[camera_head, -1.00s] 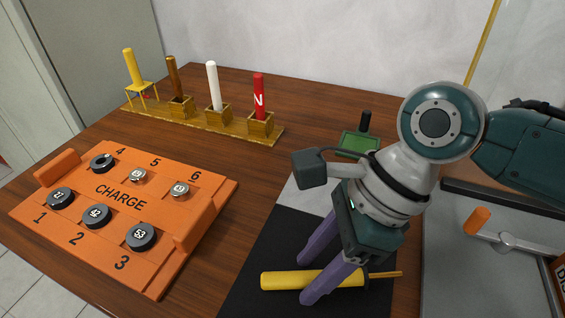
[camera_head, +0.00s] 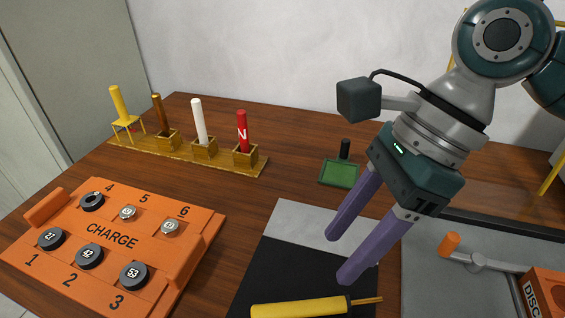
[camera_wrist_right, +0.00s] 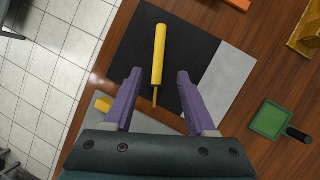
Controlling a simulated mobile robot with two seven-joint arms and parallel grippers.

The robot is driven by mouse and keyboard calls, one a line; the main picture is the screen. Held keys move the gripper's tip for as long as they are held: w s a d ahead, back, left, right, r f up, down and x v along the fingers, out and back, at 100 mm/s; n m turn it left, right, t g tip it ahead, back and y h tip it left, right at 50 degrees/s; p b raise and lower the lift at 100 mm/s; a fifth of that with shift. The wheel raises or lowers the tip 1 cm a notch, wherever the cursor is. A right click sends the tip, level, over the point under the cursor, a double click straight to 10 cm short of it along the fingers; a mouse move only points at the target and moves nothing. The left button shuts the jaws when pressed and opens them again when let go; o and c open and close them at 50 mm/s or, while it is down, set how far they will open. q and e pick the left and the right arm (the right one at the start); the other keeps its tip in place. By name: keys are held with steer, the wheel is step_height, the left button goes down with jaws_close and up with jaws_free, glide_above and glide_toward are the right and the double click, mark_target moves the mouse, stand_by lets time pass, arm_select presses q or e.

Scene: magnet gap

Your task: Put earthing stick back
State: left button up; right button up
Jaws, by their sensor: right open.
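A yellow stick with a dark collar and thin brass-coloured tip (camera_head: 300,308) lies on the black part of a mat (camera_head: 290,265), at the bottom of the head view. In the right wrist view the yellow stick (camera_wrist_right: 158,55) lies lengthwise, its tip towards my gripper. My right gripper (camera_head: 341,256) is open and empty, with purple fingers above the mat, apart from the stick. In the right wrist view its fingers (camera_wrist_right: 157,75) appear on either side of the stick. My left gripper is not in view.
A wooden rack (camera_head: 185,157) at the back left holds yellow, brown, white and red rods. An orange CHARGE board (camera_head: 112,235) stands at left. A green tray (camera_head: 340,174) with a black post lies behind the mat. A grey panel with an orange-handled lever (camera_head: 450,243) is at right.

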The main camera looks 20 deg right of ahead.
steer(key=s+a+f+n+t, duration=0.25)
steer(key=s+n, duration=0.45)
steer(key=n, duration=0.6)
steer(key=s+d+n+h, duration=0.1)
steer(key=d+n, duration=0.1)
steer(key=n, duration=0.1)
steer(key=s+d+r+n+t+h, duration=0.1)
steer(key=s+d+n+h, duration=0.1)
steer(key=n, duration=0.1)
steer(key=s+d+n+h, duration=0.1)
steer(key=s+d+n, duration=0.1)
steer(key=n, duration=0.1)
steer(key=shift+s+d+r+h, duration=0.25)
steer(key=shift+d+h, duration=0.05)
steer(key=shift+d, duration=0.1)
steer(key=shift+s+d+n, duration=0.1)
steer(key=shift+d+n, duration=0.15)
steer(key=shift+n, duration=0.05)
